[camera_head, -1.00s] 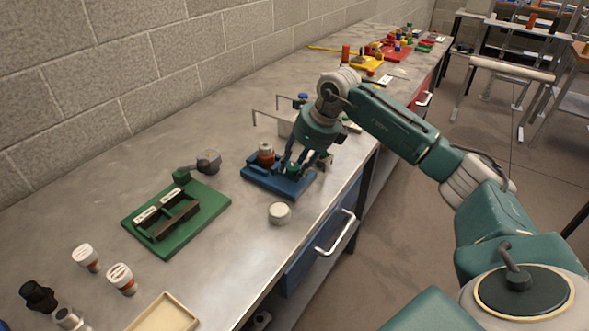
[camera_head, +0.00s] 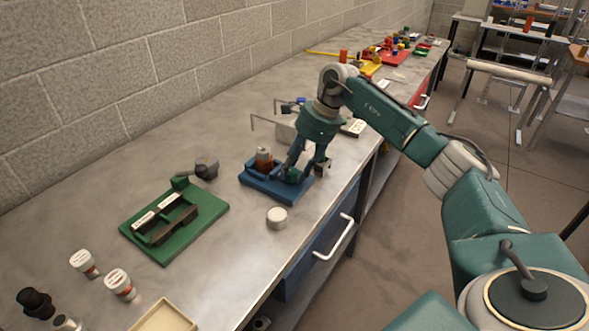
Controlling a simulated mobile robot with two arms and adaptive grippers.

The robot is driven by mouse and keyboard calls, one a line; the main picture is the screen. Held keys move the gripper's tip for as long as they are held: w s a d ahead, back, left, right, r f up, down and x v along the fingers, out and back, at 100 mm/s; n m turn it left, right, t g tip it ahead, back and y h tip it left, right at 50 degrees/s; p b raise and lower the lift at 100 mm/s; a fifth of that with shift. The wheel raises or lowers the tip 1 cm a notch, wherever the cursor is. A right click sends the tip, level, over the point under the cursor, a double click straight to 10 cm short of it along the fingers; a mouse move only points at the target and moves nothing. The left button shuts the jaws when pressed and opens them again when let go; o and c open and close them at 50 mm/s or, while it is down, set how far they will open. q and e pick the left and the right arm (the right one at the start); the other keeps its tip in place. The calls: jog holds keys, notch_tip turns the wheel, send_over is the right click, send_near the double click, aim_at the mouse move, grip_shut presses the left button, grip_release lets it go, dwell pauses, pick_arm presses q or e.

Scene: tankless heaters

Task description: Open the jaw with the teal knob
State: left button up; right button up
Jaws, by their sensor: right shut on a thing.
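A blue fixture (camera_head: 270,190) lies on the grey workbench near its front edge. It carries a copper-brown cylinder (camera_head: 264,160) at its left, held upright in a blue jaw block. The teal knob (camera_head: 292,175) is at the fixture's right end, partly hidden by fingers. My right gripper (camera_head: 294,176) reaches down over that end and is shut on the teal knob. The gap between jaw and cylinder is too small to tell. My left gripper is not in view.
A green fixture (camera_head: 213,212) with dark blocks lies to the left. A round white cap (camera_head: 277,218) sits just in front of the blue fixture. Orange-and-white cylinders (camera_head: 120,284) and a cream tray (camera_head: 165,318) are nearer.

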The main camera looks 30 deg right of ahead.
jog(key=shift+w+r, duration=0.25)
jog(key=shift+r, duration=0.1)
jog(key=o, duration=1.1)
jog(key=shift+f, duration=0.2)
jog(key=v, duration=1.2)
jog(key=shift+f, duration=0.1)
